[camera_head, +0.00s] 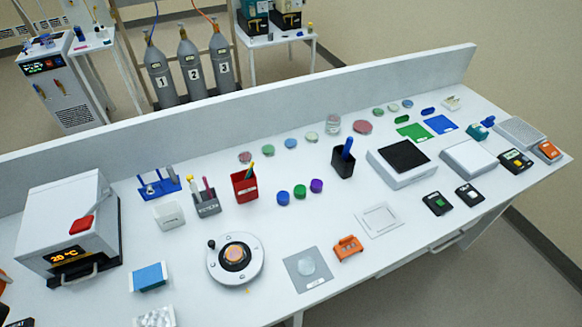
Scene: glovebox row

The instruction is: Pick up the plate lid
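I cannot tell for sure which thing is the plate lid. A flat, pale square frame (380,220) lies on the bench right of centre, with a thin outline inside it. A clear round disc (306,266) lies on a grey square mat (299,284) near the front edge. Several small round dishes with coloured contents stand in a row along the back, among them a pink one (362,127). Neither of my grippers shows in the head view, and nothing is seen touching these things.
An orange block (348,248) sits between the mat and the square frame. A round white device (235,259) stands left of the mat. A black cup with a blue item (343,161) stands behind the frame. A low wall (262,99) bounds the bench's back.

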